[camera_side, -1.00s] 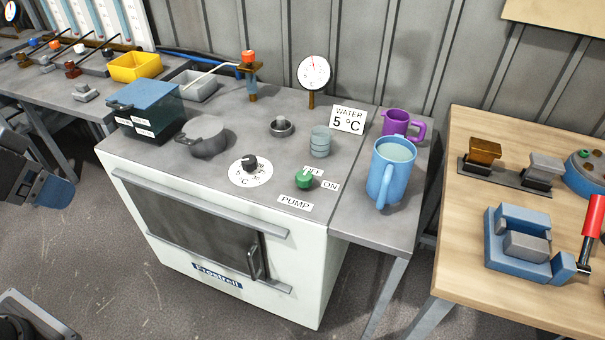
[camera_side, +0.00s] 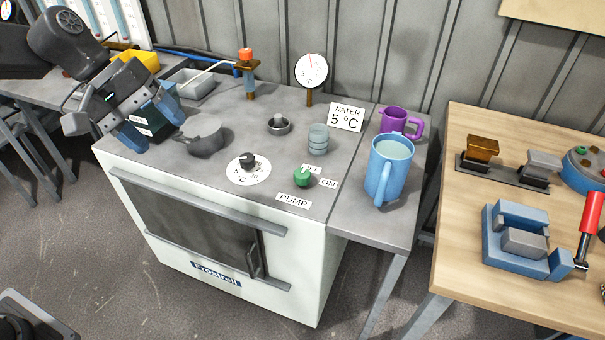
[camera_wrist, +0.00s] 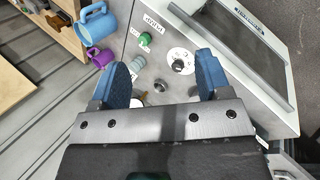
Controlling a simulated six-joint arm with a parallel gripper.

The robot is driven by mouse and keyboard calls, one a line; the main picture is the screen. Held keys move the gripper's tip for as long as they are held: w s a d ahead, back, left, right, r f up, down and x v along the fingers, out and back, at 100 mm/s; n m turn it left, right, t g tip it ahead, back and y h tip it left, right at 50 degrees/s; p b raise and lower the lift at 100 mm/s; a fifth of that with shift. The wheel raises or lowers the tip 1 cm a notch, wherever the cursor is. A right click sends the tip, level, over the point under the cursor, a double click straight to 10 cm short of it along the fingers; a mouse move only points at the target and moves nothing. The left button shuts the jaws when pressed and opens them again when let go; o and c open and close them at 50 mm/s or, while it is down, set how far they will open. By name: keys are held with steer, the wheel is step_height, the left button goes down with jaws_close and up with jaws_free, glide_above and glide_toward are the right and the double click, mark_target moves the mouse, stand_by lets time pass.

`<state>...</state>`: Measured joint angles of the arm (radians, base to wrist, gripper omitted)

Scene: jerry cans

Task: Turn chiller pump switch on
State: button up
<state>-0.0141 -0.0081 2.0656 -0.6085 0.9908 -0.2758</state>
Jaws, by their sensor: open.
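The chiller pump switch is a green knob (camera_side: 302,177) on the chiller's grey top, with the label PUMP (camera_side: 293,200) in front and OFF and ON labels beside it. The knob's pointer is too small to read surely. In the wrist view the green knob (camera_wrist: 145,40) lies beyond the left fingertip.
A black temperature dial (camera_side: 248,163) stands left of the knob. A stacked grey-green cylinder (camera_side: 318,140) is behind it. A blue mug (camera_side: 390,165) and purple mug (camera_side: 400,121) stand on the right. A gauge (camera_side: 311,73) rises at the back. A dark pot (camera_side: 202,135) sits near my gripper.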

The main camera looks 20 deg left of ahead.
steer(key=w+d+f+n+h, duration=0.2)
steer(key=w+f+n+h, duration=0.35)
steer(key=w, duration=0.75)
steer(key=n+t+h, duration=0.1)
steer(key=n+h, duration=0.1)
steer(key=n, duration=0.7)
glide_toward(298, 172)
steer(key=shift+m+t, duration=0.25)
steer(key=shift+t, duration=0.05)
steer(key=x, duration=1.1)
steer(key=shift+s+d+f, duration=0.15)
steer(key=shift+s+d, duration=0.05)
steer(key=shift+s, duration=0.05)
steer(key=c, duration=0.9)
